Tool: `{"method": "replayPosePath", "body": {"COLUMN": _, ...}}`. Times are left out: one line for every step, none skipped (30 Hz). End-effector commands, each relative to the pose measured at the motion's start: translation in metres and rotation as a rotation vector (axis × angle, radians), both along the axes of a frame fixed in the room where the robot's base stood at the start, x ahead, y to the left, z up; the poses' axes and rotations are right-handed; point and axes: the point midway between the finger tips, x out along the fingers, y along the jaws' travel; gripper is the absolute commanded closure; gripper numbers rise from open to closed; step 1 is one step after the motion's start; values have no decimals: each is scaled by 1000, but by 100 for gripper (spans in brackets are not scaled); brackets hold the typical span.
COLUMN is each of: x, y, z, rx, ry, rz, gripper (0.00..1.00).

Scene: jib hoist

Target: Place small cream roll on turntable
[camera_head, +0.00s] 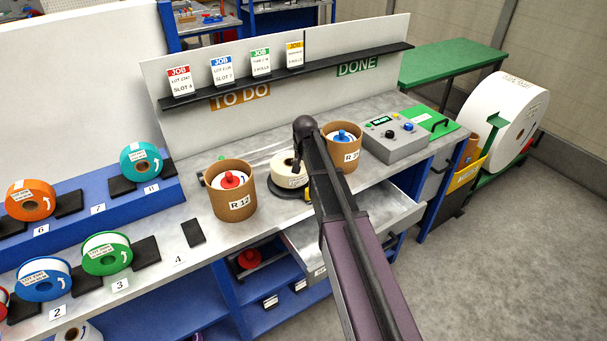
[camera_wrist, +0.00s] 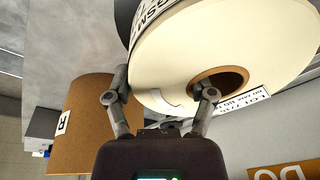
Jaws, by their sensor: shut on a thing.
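The small cream roll (camera_head: 287,168) is at the middle of the bench, over a dark round disc (camera_head: 274,190) that looks like the turntable. It lies flat, label up; I cannot tell whether it touches the disc. In the wrist view the cream roll (camera_wrist: 200,45) fills the upper middle, with a brown core. My gripper (camera_wrist: 163,88) is shut on its wall, one finger at the core hole and one at the outer edge. In the head view my arm hides the gripper and the roll's right side. A dark edge (camera_wrist: 124,18) shows behind the roll.
The brown R 12 tub (camera_head: 232,200) stands close on the left, and another brown tub (camera_head: 342,150) close on the right. A grey control box (camera_head: 394,140) is farther right. An open drawer (camera_head: 375,212) juts out below the bench. Colored rolls sit in numbered slots at left.

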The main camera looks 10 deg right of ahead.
Motion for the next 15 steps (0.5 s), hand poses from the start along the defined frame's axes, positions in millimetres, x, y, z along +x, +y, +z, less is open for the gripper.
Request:
{"method": "replayPosePath", "body": {"x": 0, "y": 0, "z": -8, "rx": 1, "ry": 0, "rz": 0, "gripper": 90}}
{"method": "replayPosePath", "body": {"x": 0, "y": 0, "z": -10, "rx": 1, "ry": 0, "rz": -1, "gripper": 90}}
{"method": "replayPosePath", "body": {"x": 0, "y": 0, "z": -12, "rx": 1, "ry": 0, "rz": -1, "gripper": 90}}
{"method": "replayPosePath", "body": {"x": 0, "y": 0, "z": -14, "rx": 1, "ry": 0, "rz": -1, "gripper": 90}}
{"method": "replayPosePath", "body": {"x": 0, "y": 0, "z": -15, "rx": 1, "ry": 0, "rz": -1, "gripper": 90}}
{"method": "replayPosePath", "body": {"x": 0, "y": 0, "z": -16, "rx": 1, "ry": 0, "rz": -1, "gripper": 90}}
{"method": "replayPosePath", "body": {"x": 0, "y": 0, "z": -17, "rx": 1, "ry": 0, "rz": -1, "gripper": 90}}
{"method": "replayPosePath", "body": {"x": 0, "y": 0, "z": -17, "rx": 1, "ry": 0, "rz": -1, "gripper": 90}}
{"method": "replayPosePath", "body": {"x": 0, "y": -1, "z": -18, "rx": 1, "ry": 0, "rz": -1, "gripper": 90}}
{"method": "replayPosePath", "body": {"x": 0, "y": -1, "z": -18, "rx": 1, "ry": 0, "rz": -1, "gripper": 90}}
{"method": "replayPosePath", "body": {"x": 0, "y": -1, "z": -17, "rx": 1, "ry": 0, "rz": -1, "gripper": 90}}
{"method": "replayPosePath", "body": {"x": 0, "y": -1, "z": -17, "rx": 1, "ry": 0, "rz": -1, "gripper": 90}}
{"method": "replayPosePath", "body": {"x": 0, "y": -1, "z": -17, "rx": 1, "ry": 0, "rz": -1, "gripper": 90}}
{"method": "replayPosePath", "body": {"x": 0, "y": -1, "z": -17, "rx": 1, "ry": 0, "rz": -1, "gripper": 90}}
{"method": "replayPosePath", "body": {"x": 0, "y": -1, "z": -17, "rx": 0, "ry": 0, "rz": -1, "gripper": 90}}
